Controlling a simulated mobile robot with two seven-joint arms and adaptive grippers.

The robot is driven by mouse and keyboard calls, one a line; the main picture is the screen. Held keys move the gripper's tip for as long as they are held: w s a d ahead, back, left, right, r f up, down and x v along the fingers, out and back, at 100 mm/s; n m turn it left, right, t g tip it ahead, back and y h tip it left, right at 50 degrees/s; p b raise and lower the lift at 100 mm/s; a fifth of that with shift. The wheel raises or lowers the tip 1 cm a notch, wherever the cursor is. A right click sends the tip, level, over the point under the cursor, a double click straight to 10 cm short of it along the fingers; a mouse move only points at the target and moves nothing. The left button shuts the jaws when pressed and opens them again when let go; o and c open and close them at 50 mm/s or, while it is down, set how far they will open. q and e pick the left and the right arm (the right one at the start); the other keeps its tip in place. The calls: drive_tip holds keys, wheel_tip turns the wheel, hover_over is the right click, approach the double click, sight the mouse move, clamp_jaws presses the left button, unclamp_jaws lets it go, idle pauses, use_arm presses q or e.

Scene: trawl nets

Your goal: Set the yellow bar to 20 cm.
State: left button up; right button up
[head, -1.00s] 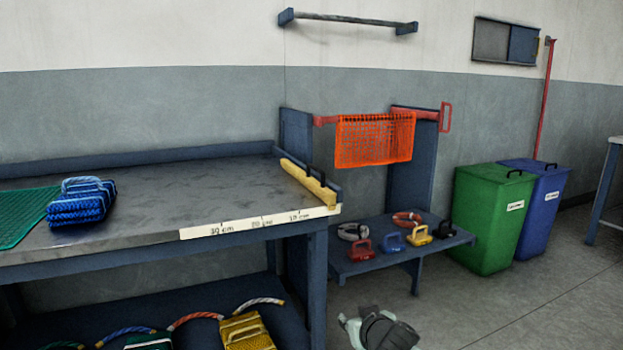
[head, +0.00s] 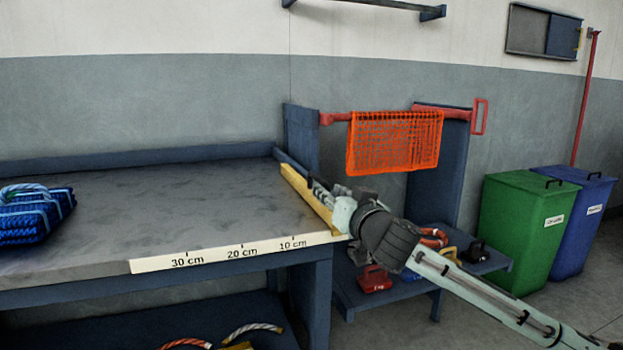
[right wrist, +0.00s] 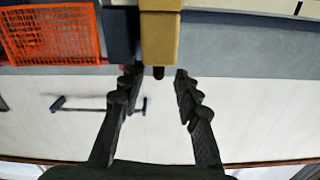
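The yellow bar (head: 301,192) lies front to back along the right end of the metal-topped table (head: 190,205). Its front end is to the right of the 10 cm mark on the white scale strip (head: 240,252), which also shows 20 cm and 30 cm. My right gripper (head: 320,190) reaches in from the right, beside the bar, its fingers partly hidden by the wrist. In the right wrist view the right gripper (right wrist: 158,78) is open, with the bar (right wrist: 160,38) just ahead and a small dark part between the fingertips. My left gripper is out of view.
A blue rope bundle (head: 35,212) lies at the table's left. An orange net (head: 394,142) hangs on a red rail behind my right arm. A low bench (head: 350,292) with weights, and green (head: 525,235) and blue bins (head: 582,225), stand right. The table's middle is clear.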

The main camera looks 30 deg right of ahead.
sight(319, 180)
drive_tip(key=shift+w+d+r, duration=0.1)
drive_tip(key=shift+w+r, duration=0.15)
drive_tip(key=shift+w+d+r, duration=0.1)
drive_tip(key=shift+w, duration=0.2)
drive_tip(key=p+x, duration=0.1)
drive_tip(key=x, duration=0.3)
drive_tip(key=shift+w+d, duration=0.15)
drive_tip(key=shift+w, duration=0.25)
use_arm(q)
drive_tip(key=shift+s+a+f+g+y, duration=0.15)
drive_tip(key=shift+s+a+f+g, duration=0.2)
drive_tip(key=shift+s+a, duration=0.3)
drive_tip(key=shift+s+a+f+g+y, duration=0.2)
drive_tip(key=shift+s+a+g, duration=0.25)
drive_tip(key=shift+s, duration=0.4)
use_arm(e)
drive_tip(key=shift+w+d, duration=0.1)
drive_tip(key=shift+w, duration=0.5)
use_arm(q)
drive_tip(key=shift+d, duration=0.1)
use_arm(e)
clamp_jaws()
